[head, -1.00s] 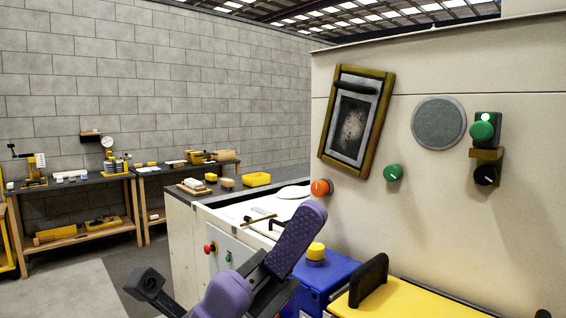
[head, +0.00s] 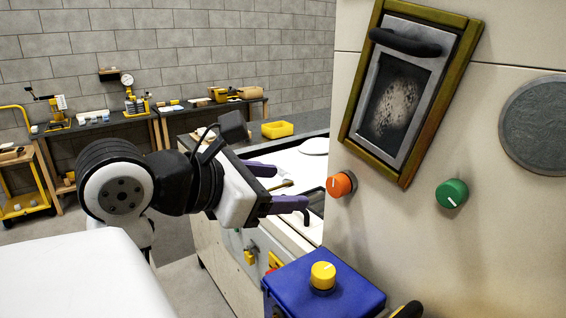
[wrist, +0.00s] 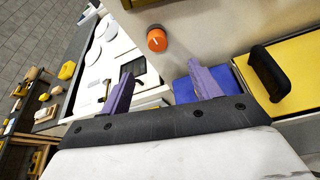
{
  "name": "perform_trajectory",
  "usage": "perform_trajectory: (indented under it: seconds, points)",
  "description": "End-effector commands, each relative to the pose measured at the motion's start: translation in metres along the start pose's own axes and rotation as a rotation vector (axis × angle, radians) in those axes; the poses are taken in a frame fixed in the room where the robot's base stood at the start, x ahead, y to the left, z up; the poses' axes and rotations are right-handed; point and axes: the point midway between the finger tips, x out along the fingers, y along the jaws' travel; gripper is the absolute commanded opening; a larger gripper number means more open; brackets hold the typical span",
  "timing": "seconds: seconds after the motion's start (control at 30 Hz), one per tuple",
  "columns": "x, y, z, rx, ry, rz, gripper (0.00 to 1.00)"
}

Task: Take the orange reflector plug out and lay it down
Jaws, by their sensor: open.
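The orange reflector plug (head: 340,184) is a short round knob with a white mark, set in the upright beige panel below a tilted framed window. It also shows in the wrist view (wrist: 157,40), ahead of my fingers. My gripper (head: 290,186) is open, its two purple fingers spread and pointing at the panel, a little left of the plug. In the wrist view my gripper (wrist: 160,70) has nothing between its fingers, and the plug lies beyond the gap, apart from both fingertips.
A green knob (head: 451,194) sits on the panel right of the plug. The framed window (head: 398,95) has a black handle. Below stands a blue box (head: 325,297) with a yellow knob (head: 322,274). A yellow bin (head: 277,129) stands on the counter behind my gripper.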

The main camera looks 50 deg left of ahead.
Motion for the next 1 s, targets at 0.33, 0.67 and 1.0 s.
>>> perform_trajectory:
  seconds: [0.33, 0.67, 1.0]
  points:
    - [0.032, 0.004, -0.002, -0.005, 0.024, 0.011, 0.63]
    - [0.097, 0.005, -0.003, -0.007, 0.022, 0.010, 0.63]
    - [0.134, 0.005, -0.006, -0.004, 0.023, 0.013, 0.63]
